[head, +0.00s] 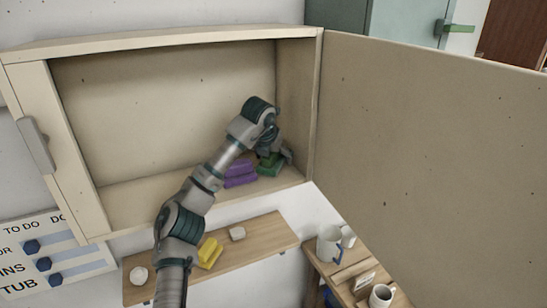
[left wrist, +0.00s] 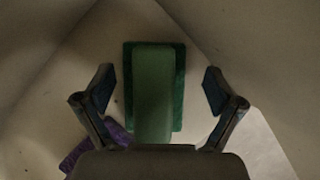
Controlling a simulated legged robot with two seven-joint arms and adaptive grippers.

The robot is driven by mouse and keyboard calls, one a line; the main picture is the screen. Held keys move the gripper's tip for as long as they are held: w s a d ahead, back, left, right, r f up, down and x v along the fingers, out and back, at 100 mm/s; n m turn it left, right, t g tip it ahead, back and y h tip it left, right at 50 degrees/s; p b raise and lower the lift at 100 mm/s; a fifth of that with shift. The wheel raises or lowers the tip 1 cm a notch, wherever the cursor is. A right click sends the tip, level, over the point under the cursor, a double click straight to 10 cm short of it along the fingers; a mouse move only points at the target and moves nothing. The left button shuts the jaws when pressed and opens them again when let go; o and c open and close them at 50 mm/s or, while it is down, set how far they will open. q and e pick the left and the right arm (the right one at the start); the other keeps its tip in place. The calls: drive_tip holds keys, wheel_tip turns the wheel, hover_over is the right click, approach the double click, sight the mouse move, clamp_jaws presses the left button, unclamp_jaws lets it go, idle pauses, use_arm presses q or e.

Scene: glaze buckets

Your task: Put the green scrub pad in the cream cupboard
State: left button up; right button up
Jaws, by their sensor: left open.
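The cream cupboard (head: 165,95) hangs on the wall with its right door (head: 430,130) swung wide open. The green scrub pad (head: 270,167) lies on the cupboard floor near the right wall. It also shows in the left wrist view (left wrist: 154,90), lying between the fingers with clear gaps on both sides. My left gripper (head: 275,157) is inside the cupboard at the pad, open, its fingers (left wrist: 160,92) apart and not touching the pad. My right gripper is not in view.
A purple pad (head: 240,174) lies just left of the green one in the cupboard. Below, a wooden shelf (head: 265,235) holds a yellow item (head: 209,253) and small pale objects. Mugs (head: 329,243) stand on a wooden surface at lower right. The cupboard's left part is empty.

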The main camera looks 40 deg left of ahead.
use_arm(q)
drive_tip(key=b+v, duration=0.1)
drive_tip(key=v, duration=1.1)
drive_tip(key=shift+a, duration=0.1)
drive_tip(key=shift+f, duration=0.15)
